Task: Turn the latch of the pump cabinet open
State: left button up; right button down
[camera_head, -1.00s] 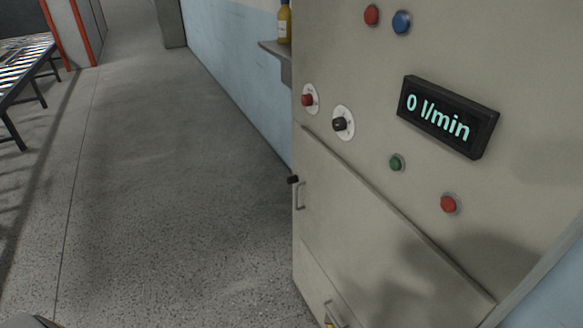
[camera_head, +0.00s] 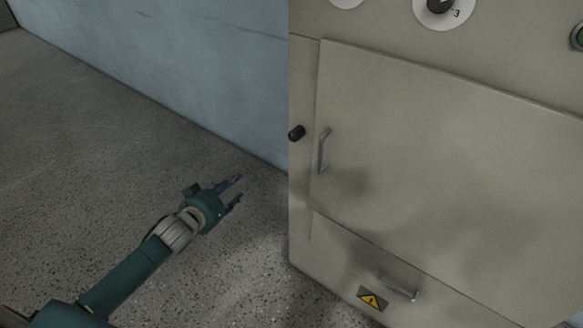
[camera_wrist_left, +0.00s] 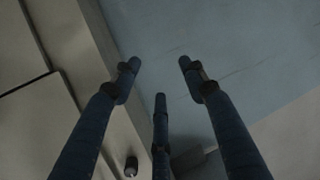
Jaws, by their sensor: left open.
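The pump cabinet (camera_head: 440,170) is a beige metal box filling the right of the head view. Its latch is a small black knob (camera_head: 297,132) on the cabinet's left edge, beside the door's metal handle (camera_head: 323,151). The knob also shows near the bottom of the left wrist view (camera_wrist_left: 131,167). My left gripper (camera_head: 238,187) is open and empty, left of the cabinet and lower in the picture than the knob, apart from it. Its three dark fingers (camera_wrist_left: 158,75) are spread in the wrist view, with nothing between them. My right gripper is out of view.
A blue wall (camera_head: 190,70) stands behind. The speckled floor (camera_head: 80,150) at left is clear.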

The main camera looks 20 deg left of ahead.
pick_arm(q)
jog(key=w+d+r+m+t+h+b, duration=0.1)
jog(key=w+d+r+t+h+b, duration=0.15)
jog(key=d+r+b, duration=0.5)
jog(key=m+t+h+b, duration=0.1)
jog(key=h+b, duration=0.1)
jog(key=h, duration=0.1)
send_near(292, 137)
jog(key=x, duration=1)
jog(key=shift+w+f+b, duration=0.1)
jog(key=shift+w+b, duration=0.05)
jog(key=shift+b, duration=0.15)
jog(key=shift+w+d, duration=0.1)
jog(key=shift+w, duration=0.15)
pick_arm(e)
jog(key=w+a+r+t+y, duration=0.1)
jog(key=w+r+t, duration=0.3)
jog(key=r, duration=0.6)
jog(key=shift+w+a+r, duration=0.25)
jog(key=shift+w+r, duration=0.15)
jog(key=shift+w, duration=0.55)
pick_arm(q)
jog(key=shift+c, duration=0.3)
grip_shut()
